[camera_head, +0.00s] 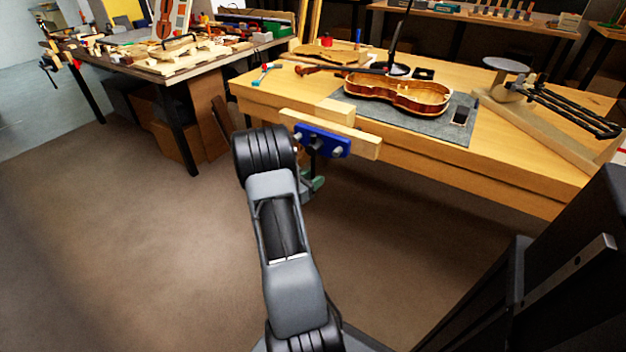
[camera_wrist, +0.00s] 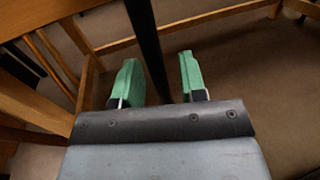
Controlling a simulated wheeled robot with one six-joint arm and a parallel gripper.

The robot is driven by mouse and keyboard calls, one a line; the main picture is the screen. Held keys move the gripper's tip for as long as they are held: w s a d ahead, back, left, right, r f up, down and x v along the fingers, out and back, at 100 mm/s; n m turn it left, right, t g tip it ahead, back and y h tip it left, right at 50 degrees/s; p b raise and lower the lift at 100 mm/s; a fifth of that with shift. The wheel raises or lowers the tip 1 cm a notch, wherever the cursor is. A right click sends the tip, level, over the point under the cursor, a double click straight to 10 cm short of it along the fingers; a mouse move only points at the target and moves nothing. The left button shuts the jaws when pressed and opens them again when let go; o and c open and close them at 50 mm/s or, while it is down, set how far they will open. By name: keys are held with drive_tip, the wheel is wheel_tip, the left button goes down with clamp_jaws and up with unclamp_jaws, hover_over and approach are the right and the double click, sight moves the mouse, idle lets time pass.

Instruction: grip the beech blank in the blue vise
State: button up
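The blue vise (camera_head: 322,141) is on the front edge of the workbench, with a long pale wooden jaw (camera_head: 362,145) behind its blue plate. A pale wooden block (camera_head: 335,111), which looks like the beech blank, sits between this jaw and the bench edge. I cannot tell whether the jaw presses on it. My gripper (camera_head: 314,184) is below the vise, partly hidden by my arm. In the wrist view my gripper (camera_wrist: 158,80) has its green fingers apart. A dark bar (camera_wrist: 148,40), probably the vise handle, runs between them, with gaps visible on both sides.
On the workbench (camera_head: 440,172) lie a violin body (camera_head: 400,92) on a grey mat (camera_head: 440,128), and a black clamp (camera_head: 575,108) at the right. A cluttered second table (camera_head: 176,75) stands at the left. The brown floor (camera_head: 120,240) in front is clear.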

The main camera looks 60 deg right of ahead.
clamp_jaws()
idle(0.4)
